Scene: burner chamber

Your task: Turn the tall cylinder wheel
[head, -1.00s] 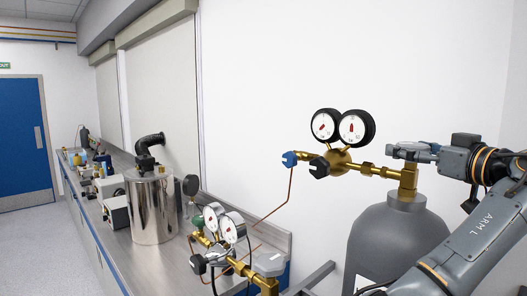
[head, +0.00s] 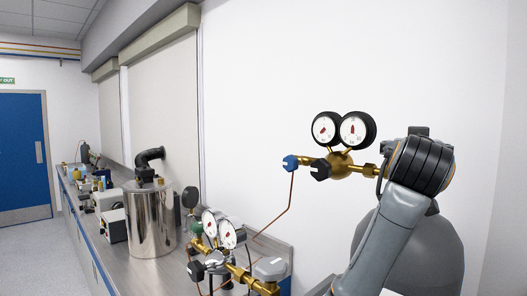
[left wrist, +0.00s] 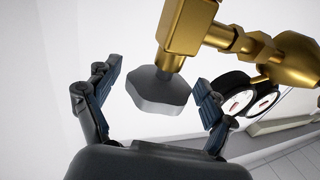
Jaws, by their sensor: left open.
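The grey lobed wheel (left wrist: 160,92) of the tall cylinder's valve sits on a short stem under the brass valve body (left wrist: 185,28) in the left wrist view. My left gripper (left wrist: 158,80) is open, with one finger on each side of the wheel and gaps visible between fingers and wheel. In the head view my left arm's wrist covers the wheel and gripper. The tall grey cylinder (head: 440,245) stands behind my forearm. My right gripper is not in view.
The tall cylinder's brass regulator (head: 340,163) carries two round gauges (head: 340,129) and a thin copper pipe (head: 291,205). A second brass regulator with gauges (head: 218,229) stands lower left. A bench (head: 112,262) holds a steel vessel (head: 150,220).

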